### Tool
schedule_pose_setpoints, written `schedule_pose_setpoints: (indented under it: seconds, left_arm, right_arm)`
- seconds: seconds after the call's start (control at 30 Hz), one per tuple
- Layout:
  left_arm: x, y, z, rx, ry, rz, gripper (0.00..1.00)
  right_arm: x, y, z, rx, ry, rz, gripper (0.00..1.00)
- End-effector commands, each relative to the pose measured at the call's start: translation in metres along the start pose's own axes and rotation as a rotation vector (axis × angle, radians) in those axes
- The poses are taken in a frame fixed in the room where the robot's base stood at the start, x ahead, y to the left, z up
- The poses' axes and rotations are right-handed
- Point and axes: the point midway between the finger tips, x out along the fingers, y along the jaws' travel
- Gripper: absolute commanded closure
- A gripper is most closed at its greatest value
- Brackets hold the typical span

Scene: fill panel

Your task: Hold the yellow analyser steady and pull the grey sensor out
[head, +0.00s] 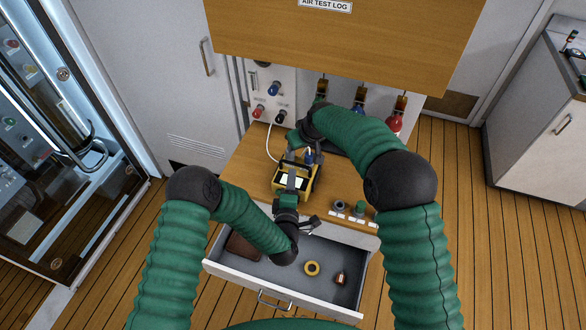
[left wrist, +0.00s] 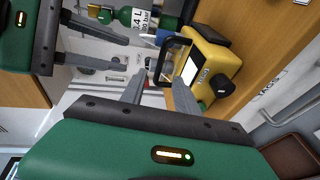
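The yellow analyser (head: 279,186) stands on the wooden counter; the left wrist view shows its yellow body (left wrist: 212,58), white screen, black knob and dark handle frame. My left gripper (head: 291,180) is at the analyser's near side, overlapping it in the head view. I cannot make out a grey sensor in the analyser.
A small grey round part (head: 340,205) and a green one sit at the counter's front right. A white hose runs from the wall panel (head: 270,80) behind.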

Motion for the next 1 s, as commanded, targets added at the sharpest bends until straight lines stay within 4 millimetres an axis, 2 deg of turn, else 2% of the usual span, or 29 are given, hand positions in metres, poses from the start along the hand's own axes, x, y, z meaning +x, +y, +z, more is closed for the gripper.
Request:
schedule_pose_setpoints:
  seconds: [0.1, 0.3, 0.43, 0.67, 0.97, 1.0]
  left_arm:
    - [0.028, 0.0, -0.001, 0.0, 0.002, 0.001, 0.63]
    - [0.063, 0.0, 0.0, 0.0, 0.001, 0.001, 0.63]
    - [0.072, 0.0, 0.0, 0.001, 0.0, 0.0, 0.63]
    - [0.074, 0.0, 0.0, 0.001, -0.001, -0.001, 0.63]
    - [0.073, 0.0, 0.0, 0.001, 0.0, -0.001, 1.0]
    - [0.073, 0.0, 0.0, 0.001, 0.0, -0.001, 1.0]
  right_arm:
    - [0.0, 0.0, 0.0, 0.0, 0.0, 0.0, 0.64]
    - [0.0, 0.0, 0.0, 0.0, 0.0, 0.0, 0.64]
    - [0.0, 0.0, 0.0, 0.0, 0.001, 0.0, 0.64]
    - [0.0, 0.0, 0.0, 0.0, 0.0, 0.0, 0.64]
    - [0.0, 0.0, 0.0, 0.0, 0.0, 0.0, 0.64]
    - [0.0, 0.0, 0.0, 0.0, 0.0, 0.0, 0.64]
